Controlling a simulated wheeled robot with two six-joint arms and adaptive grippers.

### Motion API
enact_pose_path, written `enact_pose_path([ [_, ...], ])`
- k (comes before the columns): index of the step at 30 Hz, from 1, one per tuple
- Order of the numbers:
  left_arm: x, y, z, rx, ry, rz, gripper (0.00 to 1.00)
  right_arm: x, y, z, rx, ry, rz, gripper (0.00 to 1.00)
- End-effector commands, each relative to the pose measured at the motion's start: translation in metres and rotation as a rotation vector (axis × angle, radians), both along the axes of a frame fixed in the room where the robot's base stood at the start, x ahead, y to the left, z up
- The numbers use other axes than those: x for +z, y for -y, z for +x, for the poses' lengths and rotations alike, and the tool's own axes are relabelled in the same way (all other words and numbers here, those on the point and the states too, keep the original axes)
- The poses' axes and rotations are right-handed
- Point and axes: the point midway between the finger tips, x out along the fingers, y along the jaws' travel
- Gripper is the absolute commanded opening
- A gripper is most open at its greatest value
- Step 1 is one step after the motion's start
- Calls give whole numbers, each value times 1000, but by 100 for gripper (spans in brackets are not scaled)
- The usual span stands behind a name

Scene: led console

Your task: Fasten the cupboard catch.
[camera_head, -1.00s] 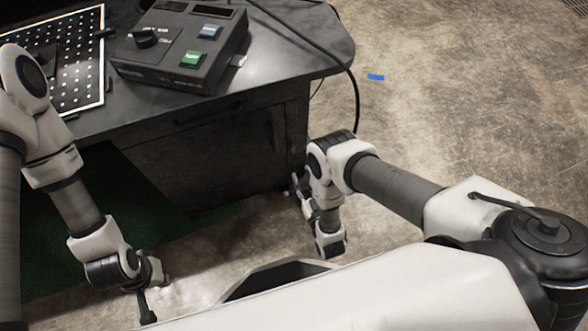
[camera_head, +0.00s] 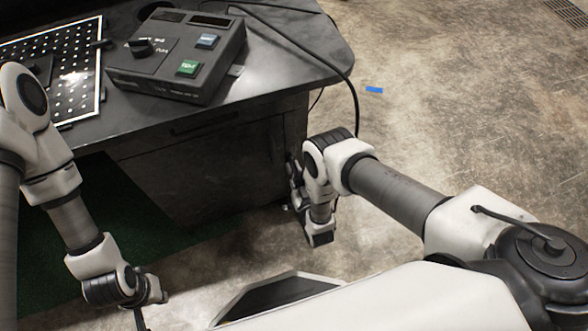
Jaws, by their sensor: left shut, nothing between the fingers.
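The dark cupboard (camera_head: 205,175) sits under the desk's right half, with its front facing me. A narrow dark upright part (camera_head: 277,143) near the front's right edge may be the catch; it is too dim to tell its state. My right gripper (camera_head: 293,196) is at the cupboard's right front corner, partly hidden behind my own wrist. I cannot tell whether it touches the cupboard or whether its fingers are open. My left gripper (camera_head: 139,319) is shut and empty at the bottom left, low in front of the cupboard and apart from it.
On the desk (camera_head: 285,75) stand a console box (camera_head: 150,80) with a knob and buttons, and a dotted panel (camera_head: 72,75). A black cable (camera_head: 352,100) hangs over the desk's right edge. Open concrete floor with a blue mark (camera_head: 374,90) lies to the right.

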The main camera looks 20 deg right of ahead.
Motion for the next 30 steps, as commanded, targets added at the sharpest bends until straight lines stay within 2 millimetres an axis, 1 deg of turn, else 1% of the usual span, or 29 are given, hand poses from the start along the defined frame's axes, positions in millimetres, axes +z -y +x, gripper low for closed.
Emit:
enact_pose_path([
  [8,0,0,0,0,0,0,0,0,0,0,0,-1,-13,0],
  [14,-1,0,0,0,0,0,0,0,0,0,0,1,-73,0],
  [20,-3,0,0,0,0,0,0,-1,1,0,0,6,-199,0],
  [30,-6,0,0,0,0,0,0,-1,1,0,0,15,-509,0],
])
